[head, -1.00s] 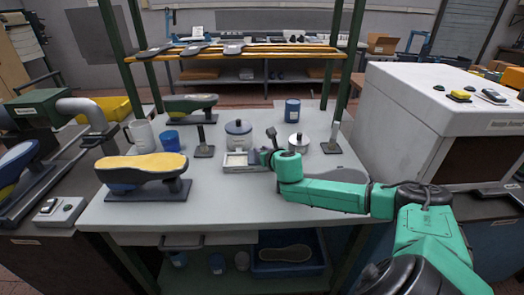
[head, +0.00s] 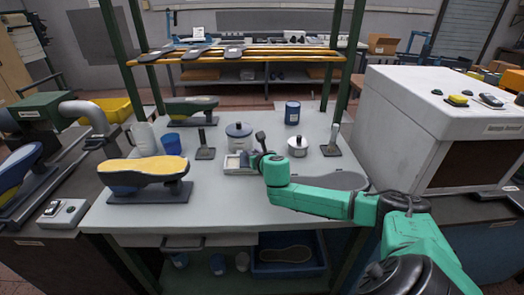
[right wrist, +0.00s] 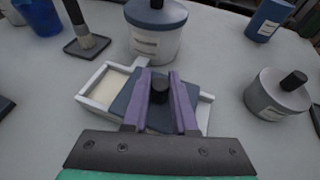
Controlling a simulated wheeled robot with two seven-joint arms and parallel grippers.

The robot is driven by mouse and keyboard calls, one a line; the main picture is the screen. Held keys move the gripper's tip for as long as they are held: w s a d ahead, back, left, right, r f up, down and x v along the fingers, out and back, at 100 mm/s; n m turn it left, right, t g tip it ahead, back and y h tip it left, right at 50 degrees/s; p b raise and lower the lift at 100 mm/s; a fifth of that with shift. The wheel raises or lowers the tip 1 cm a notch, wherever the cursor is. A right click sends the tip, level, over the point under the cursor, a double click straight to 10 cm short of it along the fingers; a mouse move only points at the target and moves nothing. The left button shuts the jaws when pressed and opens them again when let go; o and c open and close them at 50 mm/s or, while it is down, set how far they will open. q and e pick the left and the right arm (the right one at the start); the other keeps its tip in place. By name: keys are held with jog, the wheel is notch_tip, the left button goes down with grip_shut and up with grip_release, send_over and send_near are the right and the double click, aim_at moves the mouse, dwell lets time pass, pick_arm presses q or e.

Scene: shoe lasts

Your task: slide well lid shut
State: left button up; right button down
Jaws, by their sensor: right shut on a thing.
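The white rectangular well (right wrist: 95,78) sits on the grey table, and it also shows in the head view (head: 229,170). Its blue-grey lid (right wrist: 125,99) covers the right part of it in the right wrist view. The left part is uncovered and shows a cream inside. The lid looks slightly turned against the well's walls. My right gripper (right wrist: 160,88) has its two purple fingers shut on the lid's black knob (right wrist: 160,86). In the head view my right gripper (head: 256,161) is at the well's right side. My left gripper is not in view.
A blue-lidded pot (head: 239,137) stands just behind the well, and a grey pot (head: 298,146) to its right. A brush on a stand (head: 205,146) is to the left. A yellow-topped shoe last (head: 143,170) stands further left.

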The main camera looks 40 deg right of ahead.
jog(key=w+a, duration=0.2)
jog(key=a, duration=0.1)
jog(key=w+a+p, duration=0.1)
jog(key=shift+w+a+r, duration=0.1)
jog(key=shift+w+a, duration=0.15)
jog(key=shift+a, duration=0.1)
jog(key=c, duration=0.8)
grip_release()
jog(key=shift+o, duration=0.5)
jog(key=shift+w+a, duration=0.1)
jog(key=shift+w, duration=0.05)
